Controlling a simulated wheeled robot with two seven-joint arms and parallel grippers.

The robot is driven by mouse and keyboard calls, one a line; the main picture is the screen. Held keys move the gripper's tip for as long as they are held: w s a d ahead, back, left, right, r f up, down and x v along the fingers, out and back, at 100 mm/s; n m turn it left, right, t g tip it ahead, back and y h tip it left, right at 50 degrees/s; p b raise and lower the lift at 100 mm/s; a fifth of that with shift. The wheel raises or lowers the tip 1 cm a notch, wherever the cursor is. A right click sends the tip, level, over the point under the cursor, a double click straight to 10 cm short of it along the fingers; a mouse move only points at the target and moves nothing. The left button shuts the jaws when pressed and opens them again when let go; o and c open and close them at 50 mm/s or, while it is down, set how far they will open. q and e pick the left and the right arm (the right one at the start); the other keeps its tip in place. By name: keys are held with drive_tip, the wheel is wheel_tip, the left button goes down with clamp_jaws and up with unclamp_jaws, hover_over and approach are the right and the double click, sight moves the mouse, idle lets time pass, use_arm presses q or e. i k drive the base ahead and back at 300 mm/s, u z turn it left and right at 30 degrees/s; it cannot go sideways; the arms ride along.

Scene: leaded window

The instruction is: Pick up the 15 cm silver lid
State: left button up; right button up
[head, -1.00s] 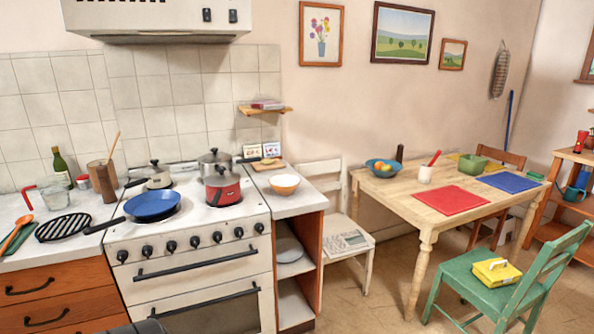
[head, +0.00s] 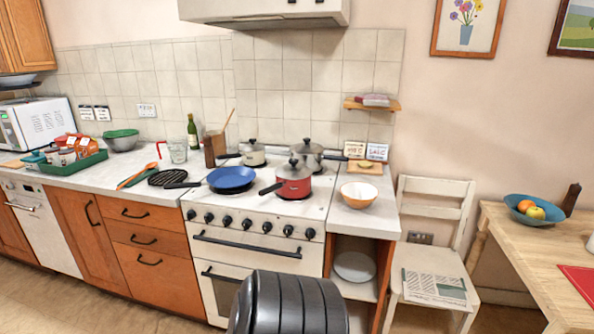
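Three lidded pots stand on the white stove (head: 213,206). A silver-grey lid with a dark knob (head: 293,171) sits on the red pot (head: 293,187) at the front right. Another silver lid (head: 306,147) is on the steel pot behind it. A third lid (head: 251,146) covers the pale saucepan (head: 253,158) at the back left. I cannot tell from their size which lid is 15 cm. Neither gripper is in view. A dark rounded part of my own body shows at the bottom middle.
A blue frying pan (head: 231,178) is on the front left of the stove. A white and orange bowl (head: 359,194) is on the counter to the right. A wooden table (head: 510,235) and white chair (head: 434,258) stand further right. Floor shows at the lower left.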

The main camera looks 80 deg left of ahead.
sight(293, 170)
drive_tip(key=u, duration=0.55)
drive_tip(key=i, duration=0.8)
drive_tip(key=u, duration=1.35)
drive_tip(key=i, duration=0.45)
drive_tip(key=u, duration=0.35)
